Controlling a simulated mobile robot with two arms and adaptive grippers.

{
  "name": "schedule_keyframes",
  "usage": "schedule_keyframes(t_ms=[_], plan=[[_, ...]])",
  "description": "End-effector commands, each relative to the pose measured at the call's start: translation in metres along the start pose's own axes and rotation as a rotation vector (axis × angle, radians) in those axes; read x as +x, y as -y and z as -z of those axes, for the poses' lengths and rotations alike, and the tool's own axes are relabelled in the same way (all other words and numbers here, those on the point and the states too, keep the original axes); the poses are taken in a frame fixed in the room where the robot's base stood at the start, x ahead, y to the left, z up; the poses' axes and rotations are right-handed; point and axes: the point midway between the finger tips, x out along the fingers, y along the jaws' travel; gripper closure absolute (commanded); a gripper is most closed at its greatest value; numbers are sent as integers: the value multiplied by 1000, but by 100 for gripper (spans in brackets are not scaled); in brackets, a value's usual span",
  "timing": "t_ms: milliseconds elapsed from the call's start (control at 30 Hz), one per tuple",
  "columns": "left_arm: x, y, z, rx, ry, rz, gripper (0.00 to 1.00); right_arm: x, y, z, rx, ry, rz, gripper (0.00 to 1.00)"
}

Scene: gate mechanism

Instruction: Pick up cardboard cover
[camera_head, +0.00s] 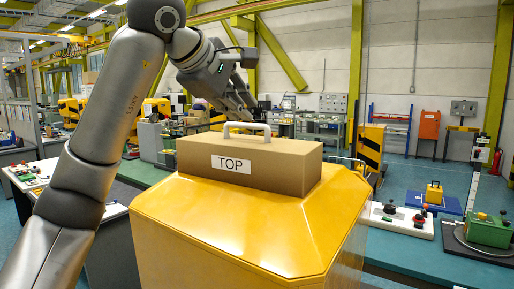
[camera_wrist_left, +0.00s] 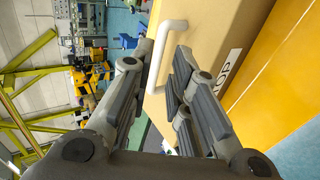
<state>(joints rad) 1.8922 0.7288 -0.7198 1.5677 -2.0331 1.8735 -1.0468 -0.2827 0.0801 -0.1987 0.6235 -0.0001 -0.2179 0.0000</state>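The cardboard cover (camera_head: 285,165) is a brown box with a "TOP" label and a pale handle (camera_head: 247,128) on its upper face. It sits on top of a yellow housing (camera_head: 230,215). My left gripper (camera_head: 246,104) is just above and behind the handle in the head view. In the left wrist view the left gripper (camera_wrist_left: 163,75) is open, its two fingers apart. The handle (camera_wrist_left: 170,30) shows just beyond the fingertips, and part of the cover (camera_wrist_left: 220,25) lies behind it. I cannot tell whether a finger touches the handle. My right gripper is not in view.
A dark workbench with a white control box (camera_head: 402,221) stands to the right of the yellow housing. A green device (camera_head: 488,230) and a small yellow block on a blue plate (camera_head: 433,195) are farther right. The space above the cover's right part is clear.

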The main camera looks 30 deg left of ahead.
Motion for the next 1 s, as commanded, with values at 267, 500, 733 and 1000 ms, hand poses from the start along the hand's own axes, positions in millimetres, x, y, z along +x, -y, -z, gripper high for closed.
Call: schedule_keyframes(t_ms=[267,500,733,1000], plan=[[41,-1,1,-1,1,5,82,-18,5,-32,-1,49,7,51],[56,-2,3,0,1,4,82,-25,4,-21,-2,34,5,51],[82,-4,11,-1,2,5,82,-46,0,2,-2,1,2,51],[102,-2,10,0,2,1,82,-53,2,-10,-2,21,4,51]])
